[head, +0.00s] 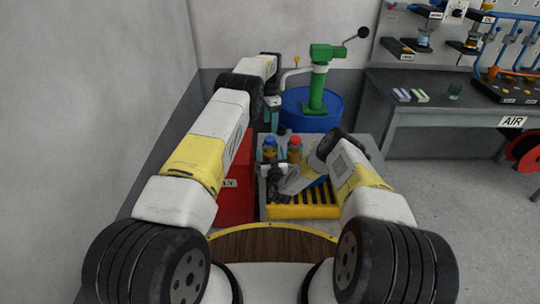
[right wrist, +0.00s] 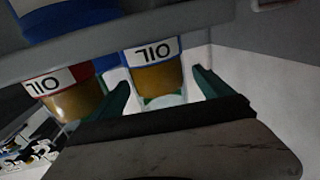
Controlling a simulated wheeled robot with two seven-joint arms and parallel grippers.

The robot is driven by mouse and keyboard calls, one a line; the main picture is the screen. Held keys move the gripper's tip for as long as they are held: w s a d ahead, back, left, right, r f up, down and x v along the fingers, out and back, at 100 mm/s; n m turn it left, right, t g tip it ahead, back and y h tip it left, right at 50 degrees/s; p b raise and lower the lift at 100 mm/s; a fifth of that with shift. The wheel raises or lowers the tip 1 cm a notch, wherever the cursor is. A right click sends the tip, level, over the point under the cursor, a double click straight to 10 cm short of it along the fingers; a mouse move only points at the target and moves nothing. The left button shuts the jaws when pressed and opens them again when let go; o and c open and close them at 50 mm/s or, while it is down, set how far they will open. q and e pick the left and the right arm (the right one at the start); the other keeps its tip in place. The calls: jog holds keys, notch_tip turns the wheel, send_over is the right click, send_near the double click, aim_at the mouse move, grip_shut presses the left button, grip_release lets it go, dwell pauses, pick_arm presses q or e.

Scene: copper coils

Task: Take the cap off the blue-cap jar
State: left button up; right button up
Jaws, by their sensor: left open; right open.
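The blue-cap jar (head: 270,150) stands on the grey table in the head view, amber with a blue top. In the right wrist view an amber jar with an upside-down OIL label and blue band (right wrist: 152,65) lies between the teal fingers. My right gripper (right wrist: 162,90) is open around that jar, with gaps beside the fingers; its cap is not clear there. In the head view my right gripper (head: 275,172) is small, just in front of the jars. My left gripper (head: 272,112) is open and empty, high behind the jars.
A red-cap jar (head: 294,150) stands close right of the blue-cap jar. A yellow slotted tray (head: 300,211) lies in front, a red box (head: 236,190) at left. A blue drum (head: 300,118) with a green pump (head: 316,85) stands behind. A workbench (head: 440,85) is at right.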

aim_at(270, 138)
grip_shut()
pick_arm(q)
jog(key=m, duration=0.3)
jog(key=shift+m, duration=0.3)
jog(key=m, duration=0.3)
jog(key=shift+m, duration=0.4)
jog(key=m, duration=0.5)
jog(key=shift+f+m, duration=0.1)
jog(key=shift+m, duration=0.3)
jog(key=shift+f, duration=3.95)
